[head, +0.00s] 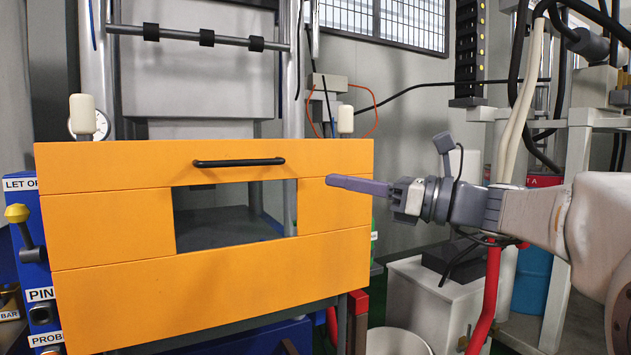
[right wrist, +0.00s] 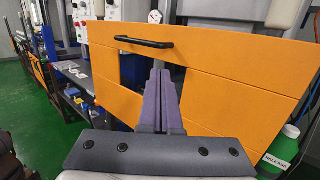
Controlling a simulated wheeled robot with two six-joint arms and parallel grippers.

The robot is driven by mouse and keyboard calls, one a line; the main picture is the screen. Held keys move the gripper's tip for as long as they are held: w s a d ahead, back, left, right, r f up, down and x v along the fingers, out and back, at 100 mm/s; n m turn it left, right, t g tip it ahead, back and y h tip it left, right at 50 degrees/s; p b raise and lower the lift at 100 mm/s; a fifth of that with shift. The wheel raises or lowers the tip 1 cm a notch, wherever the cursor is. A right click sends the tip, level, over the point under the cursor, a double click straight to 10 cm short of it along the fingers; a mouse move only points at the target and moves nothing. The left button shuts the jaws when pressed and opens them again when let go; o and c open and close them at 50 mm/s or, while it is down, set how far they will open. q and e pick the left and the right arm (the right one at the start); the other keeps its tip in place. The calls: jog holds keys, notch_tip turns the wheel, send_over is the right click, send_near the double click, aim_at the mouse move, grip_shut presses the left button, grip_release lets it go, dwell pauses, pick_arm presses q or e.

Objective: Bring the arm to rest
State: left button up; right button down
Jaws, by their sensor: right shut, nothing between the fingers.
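My right arm comes in from the right in the head view. Its gripper (head: 332,180) is shut and empty, pointing left in front of the right part of the orange panel (head: 110,230). In the right wrist view the shut fingers (right wrist: 158,82) point at the same orange panel, in front of its window opening. I cannot tell whether the fingertips touch the panel; they look apart from it. A black handle (head: 238,162) sits above the window. My left gripper is in neither view.
A yellow-knobbed lever (head: 17,214) stands left of the panel on a blue cabinet. A pale bin (head: 396,342) and red bent pipe (head: 487,300) are below my right arm. A green bottle labelled RELEASE (right wrist: 283,145) stands right of the panel in the wrist view.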

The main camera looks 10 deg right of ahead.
jog(key=s+a+f+n+g+h, duration=0.3)
jog(key=s+a+f+n+g, duration=0.3)
jog(key=f, duration=0.6)
jog(key=s+a+f+n+g+h, duration=0.35)
jog(key=s+a+f+n, duration=0.35)
jog(key=f, duration=0.4)
jog(key=s+d+f+n+g+h, duration=0.1)
jog(key=s+d+f+n+h, duration=0.25)
jog(key=s+f+n, duration=0.55)
jog(key=s+d+f+n+g+h, duration=0.1)
jog(key=s+d+f+n+h, duration=0.1)
jog(key=s+f+n+h, duration=0.55)
jog(key=w+r+n+y+p, duration=0.2)
jog(key=w+r+p, duration=0.1)
jog(key=r+p, duration=2.5)
jog(key=shift+a+r+y, duration=0.2)
jog(key=shift+r+y, duration=0.1)
jog(key=shift+y, duration=0.05)
jog(key=shift+w+n, duration=0.1)
jog(key=shift+n, duration=0.15)
